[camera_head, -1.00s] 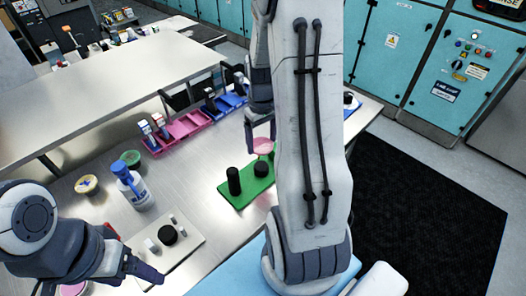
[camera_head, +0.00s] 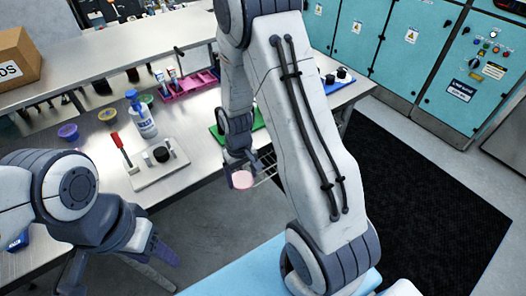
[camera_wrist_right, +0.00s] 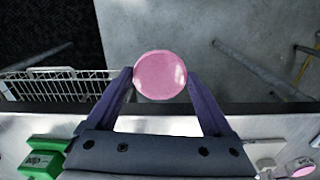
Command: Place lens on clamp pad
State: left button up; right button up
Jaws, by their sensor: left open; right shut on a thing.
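The round pink lens (camera_head: 242,180) is in my right gripper (camera_head: 240,166), held in the air off the bench's front edge. In the right wrist view the lens (camera_wrist_right: 160,75) sits between the two fingertips (camera_wrist_right: 160,82), its flat face toward the camera. A pale plate (camera_head: 148,178) with a black round pad (camera_head: 161,154) and small white blocks lies on the bench, left of the lens; this looks like the clamp station. My left gripper (camera_head: 120,266) is open and empty, in front of the bench at lower left.
A blue-white bottle (camera_head: 141,118) and small tubs stand behind. Pink bins (camera_head: 188,85) stand farther back.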

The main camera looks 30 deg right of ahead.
aim_at(330, 77)
jog(key=k, duration=0.6)
jog(key=z, duration=2.25)
jog(key=i, duration=1.65)
jog(key=u, duration=1.45)
